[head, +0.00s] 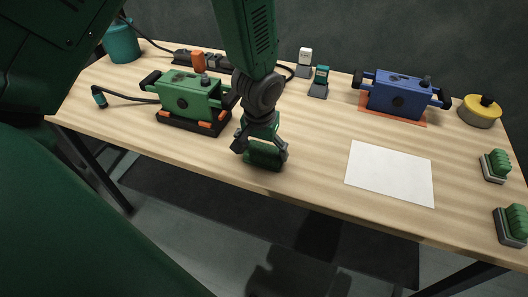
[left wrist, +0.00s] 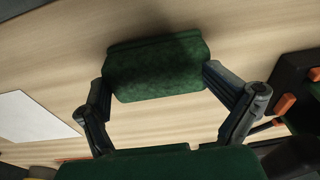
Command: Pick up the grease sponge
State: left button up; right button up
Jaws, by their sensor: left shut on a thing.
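The grease sponge (head: 264,155) is a dark green rounded block near the front edge of the wooden table. My left gripper (head: 262,150) points down and is shut on it, with one finger at each end. In the left wrist view the sponge (left wrist: 155,68) sits between the two fingertips, its green face showing and the wood behind it. I cannot tell whether it still touches the table. My right gripper is not in view.
A green machine (head: 187,97) on a dark tray stands left of the gripper. A white sheet (head: 390,174) lies to the right. Beyond are a blue machine (head: 397,95), a yellow tin (head: 480,110) and two green-topped blocks (head: 495,165) at the right edge.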

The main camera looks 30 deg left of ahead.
aim_at(265, 146)
pick_arm(q)
jog(key=shift+d, duration=0.25)
jog(key=r, duration=0.2)
jog(key=w+r, duration=0.1)
jog(key=shift+a+p, duration=0.25)
jog(key=shift+p, duration=0.1)
grip_shut()
jog(key=r, duration=0.5)
jog(key=shift+s+d+r+p, duration=0.25)
jog(key=shift+s+r+p, duration=0.05)
jog(key=shift+r+p, duration=0.1)
jog(key=shift+d+r, duration=0.15)
jog(key=shift+w, duration=0.1)
jog(key=o, duration=0.7)
grip_release()
jog(key=shift+a, duration=0.5)
jog(key=shift+d, duration=0.1)
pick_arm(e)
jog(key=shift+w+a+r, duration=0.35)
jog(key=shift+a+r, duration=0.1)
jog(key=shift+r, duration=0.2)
pick_arm(q)
jog(key=shift+d, duration=0.1)
